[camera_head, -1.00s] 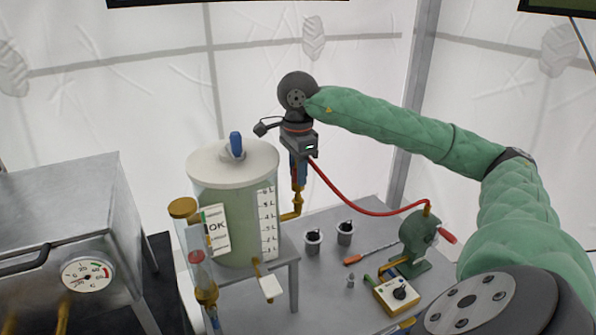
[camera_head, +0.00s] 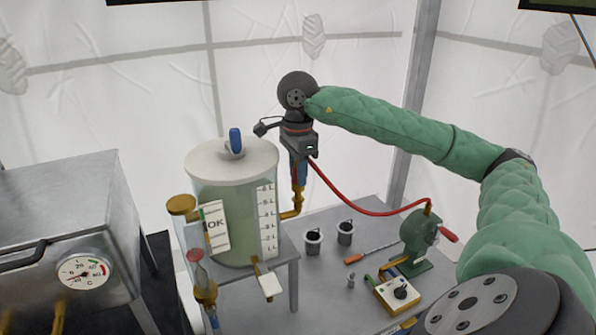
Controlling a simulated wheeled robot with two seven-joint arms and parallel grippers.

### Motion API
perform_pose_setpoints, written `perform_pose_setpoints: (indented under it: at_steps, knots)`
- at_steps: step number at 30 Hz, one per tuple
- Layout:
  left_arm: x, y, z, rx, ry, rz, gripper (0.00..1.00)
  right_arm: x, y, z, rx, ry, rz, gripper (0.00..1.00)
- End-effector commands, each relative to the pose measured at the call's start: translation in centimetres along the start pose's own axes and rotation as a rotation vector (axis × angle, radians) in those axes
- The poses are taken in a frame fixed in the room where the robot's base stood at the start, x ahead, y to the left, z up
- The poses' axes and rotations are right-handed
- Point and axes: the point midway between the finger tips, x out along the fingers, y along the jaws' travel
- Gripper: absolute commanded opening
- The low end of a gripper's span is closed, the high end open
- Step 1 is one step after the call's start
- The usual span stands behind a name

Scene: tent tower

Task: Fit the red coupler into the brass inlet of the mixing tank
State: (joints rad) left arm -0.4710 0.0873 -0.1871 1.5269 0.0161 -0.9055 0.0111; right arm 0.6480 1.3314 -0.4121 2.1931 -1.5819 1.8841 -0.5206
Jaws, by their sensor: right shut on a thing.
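The mixing tank (camera_head: 235,200) is a greenish clear cylinder with a white lid and a litre scale, left of centre. Its brass inlet (camera_head: 298,202) is an elbow pipe on the tank's right side, its mouth pointing up. My right gripper (camera_head: 299,178) points down directly above the inlet, shut on the red coupler, which the fingers mostly hide. A red hose (camera_head: 365,208) runs from the gripper to the green pump. The gripper's tips meet the top of the brass pipe in the picture; whether the coupler is seated cannot be told. My left gripper is out of view.
The green hand pump (camera_head: 417,238) stands on the grey table (camera_head: 325,275) at right. Two small cups, a screwdriver (camera_head: 368,254) and a yellow control box (camera_head: 397,294) lie there too. A metal cabinet (camera_head: 60,215) with a dial stands at left.

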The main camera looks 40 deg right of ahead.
Motion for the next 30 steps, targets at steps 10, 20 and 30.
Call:
perform_pose_setpoints:
  at_steps: [10, 20, 30]
  knots:
    - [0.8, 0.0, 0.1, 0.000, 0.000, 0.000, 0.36, 0.8, 0.0, 0.0, 0.000, 0.000, 0.000, 0.08]
    - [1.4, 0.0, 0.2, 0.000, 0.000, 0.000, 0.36, 1.4, 0.0, 0.0, 0.000, 0.000, 0.000, 0.08]
    - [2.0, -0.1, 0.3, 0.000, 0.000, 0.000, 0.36, 2.1, 0.0, 0.0, 0.000, 0.000, 0.000, 0.08]
